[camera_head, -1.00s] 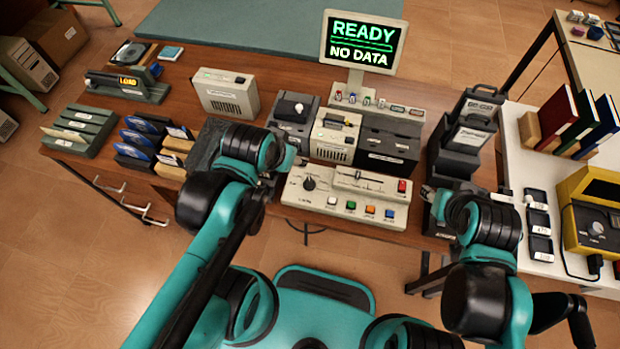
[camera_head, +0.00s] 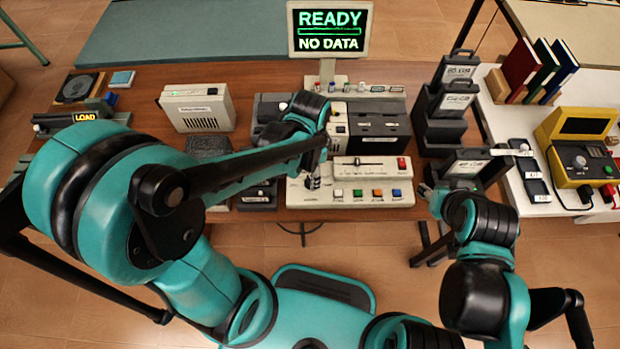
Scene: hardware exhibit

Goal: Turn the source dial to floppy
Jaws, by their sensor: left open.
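The cream control panel (camera_head: 350,199) lies at the front middle of the table, with several coloured buttons and a slider. Its black dial, at the panel's left end, is mostly hidden behind my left gripper (camera_head: 314,182). That gripper points down over the dial and is open; I cannot tell whether its fingers touch the dial. The dial's labels are too small to read. The screen (camera_head: 329,31) reads "READY" and "NO DATA". My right gripper (camera_head: 427,190) is beside the black holder at the right; its fingers are too small to judge.
A black holder with grey disk cartridges (camera_head: 448,103) stands right of the panel. Black and cream drive units (camera_head: 381,125) stand behind it. A yellow device (camera_head: 579,146) and books (camera_head: 543,70) are on the white table at the right. A cream box (camera_head: 197,107) stands at the left.

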